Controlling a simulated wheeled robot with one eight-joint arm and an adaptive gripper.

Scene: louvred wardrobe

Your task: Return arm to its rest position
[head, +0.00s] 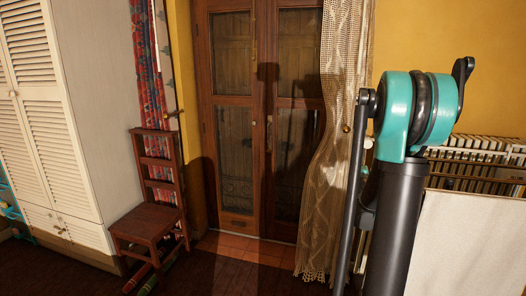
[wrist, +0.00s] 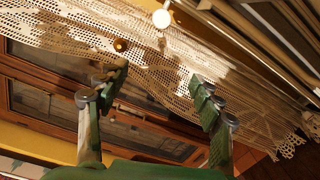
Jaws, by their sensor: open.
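My gripper (wrist: 158,82) shows in the wrist view with its two fingers spread apart. It is open and nothing is between the fingers. Behind the fingers the wrist view shows the lace curtain (wrist: 185,65) and the wooden door (wrist: 60,95), tilted in the picture. In the head view my arm, teal and dark grey, stands upright at the right and is folded at a teal joint. My gripper cannot be made out in the head view.
The louvred wardrobe (head: 38,110) stands at the left, its doors closed. A wooden chair (head: 150,218) stands beside it. Glazed double doors (head: 232,110) are in the middle, with the curtain (head: 335,140) at their right. A radiator (head: 475,165) is behind my arm. Floor (head: 225,270) ahead is clear.

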